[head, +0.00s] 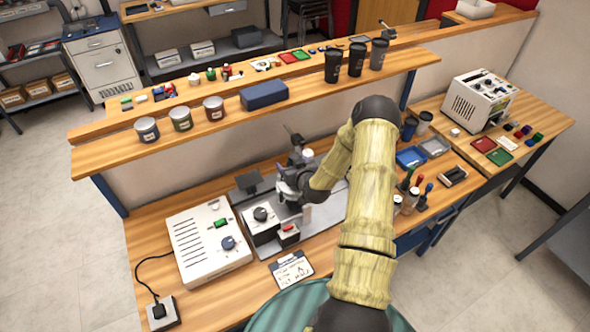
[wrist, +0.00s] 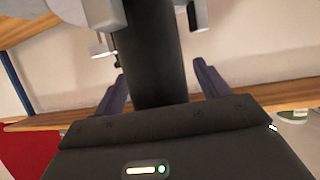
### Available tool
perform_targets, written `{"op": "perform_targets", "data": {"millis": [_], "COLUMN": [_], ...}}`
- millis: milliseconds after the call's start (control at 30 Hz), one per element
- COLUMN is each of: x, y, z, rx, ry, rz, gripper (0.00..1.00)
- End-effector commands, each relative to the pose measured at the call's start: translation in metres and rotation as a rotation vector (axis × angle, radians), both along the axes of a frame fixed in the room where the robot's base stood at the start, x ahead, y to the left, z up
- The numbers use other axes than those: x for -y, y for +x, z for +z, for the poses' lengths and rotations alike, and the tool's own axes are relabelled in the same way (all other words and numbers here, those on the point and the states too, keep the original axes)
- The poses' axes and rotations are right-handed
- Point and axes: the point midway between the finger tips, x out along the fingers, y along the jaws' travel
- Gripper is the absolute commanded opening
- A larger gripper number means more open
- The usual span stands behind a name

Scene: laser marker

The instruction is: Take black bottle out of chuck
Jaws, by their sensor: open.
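The black bottle (wrist: 154,45) fills the middle of the wrist view as a dark cylinder. Pale grey jaws (wrist: 100,12) of the chuck show at its upper end, on both sides. My gripper (wrist: 160,72) is open, with one dark finger on each side of the bottle. I cannot tell whether either finger touches it. In the head view my gripper (head: 289,183) is at the laser marker on the bench, and my arm and wrist hide the bottle and most of the chuck.
Black cups (head: 356,58) and several tins (head: 181,118) stand on the raised shelf behind. A blue tray (head: 410,157) and small bottles lie to the right.

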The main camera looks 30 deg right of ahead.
Motion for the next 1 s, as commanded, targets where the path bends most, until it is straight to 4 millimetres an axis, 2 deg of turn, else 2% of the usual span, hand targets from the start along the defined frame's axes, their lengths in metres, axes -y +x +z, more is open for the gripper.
{"op": "perform_targets", "data": {"millis": [100,300,367,767,1000], "x": [0.0,0.0,0.0,0.001,0.0], "y": [0.0,0.0,0.0,0.001,0.001], "z": [0.0,0.0,0.0,0.006,0.03], "rx": [0.0,0.0,0.0,0.003,0.005], "ry": [0.0,0.0,0.0,-0.002,-0.003], "rz": [0.0,0.0,0.0,-0.001,0.001], "gripper": [0.72,0.33,0.23,0.23,0.23]}}
